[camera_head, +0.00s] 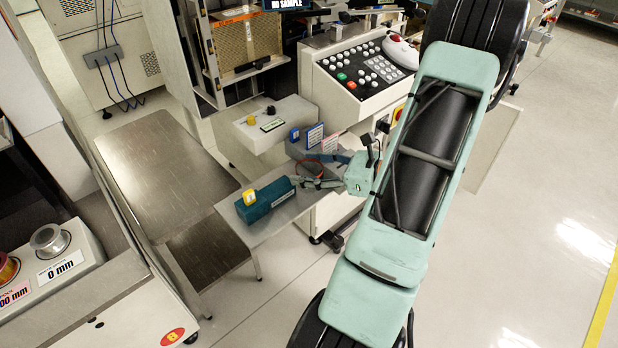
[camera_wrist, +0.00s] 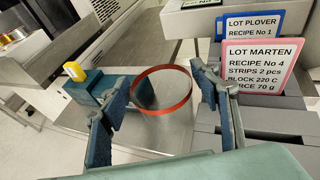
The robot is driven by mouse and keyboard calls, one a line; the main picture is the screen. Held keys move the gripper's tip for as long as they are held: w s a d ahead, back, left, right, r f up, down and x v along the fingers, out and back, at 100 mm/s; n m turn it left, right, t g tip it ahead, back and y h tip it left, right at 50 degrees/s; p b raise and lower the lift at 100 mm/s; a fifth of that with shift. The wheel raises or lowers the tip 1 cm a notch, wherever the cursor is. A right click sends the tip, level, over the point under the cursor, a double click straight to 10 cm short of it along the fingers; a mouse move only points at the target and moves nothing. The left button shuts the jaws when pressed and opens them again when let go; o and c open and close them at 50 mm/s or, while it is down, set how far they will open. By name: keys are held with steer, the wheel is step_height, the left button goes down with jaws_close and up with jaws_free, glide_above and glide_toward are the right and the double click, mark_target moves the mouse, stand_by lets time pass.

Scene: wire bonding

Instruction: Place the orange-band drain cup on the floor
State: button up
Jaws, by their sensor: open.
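The orange-band drain cup (camera_wrist: 165,111) shows in the wrist view as a round, see-through or hollow form with an orange rim. It appears to be on or just above a grey metal shelf. My gripper (camera_wrist: 160,80) is open, with one finger to the left of the cup and one to the right. Gaps show between the cup and both fingers. In the head view my gripper (camera_head: 308,180) is at the shelf, and a thin orange edge of the cup (camera_head: 309,166) shows beside it, mostly hidden. The pale floor (camera_head: 530,220) is open at the right.
A teal block (camera_head: 265,199) with a yellow top stands on the shelf (camera_head: 232,213) left of the cup. Lot cards (camera_wrist: 262,65) stand close to the right finger. A machine with a button panel (camera_head: 362,68) is behind. A steel table (camera_head: 165,175) is at left.

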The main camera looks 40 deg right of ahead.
steer(key=shift+c, duration=0.2)
steer(key=c, duration=1)
steer(key=shift+r, duration=0.1)
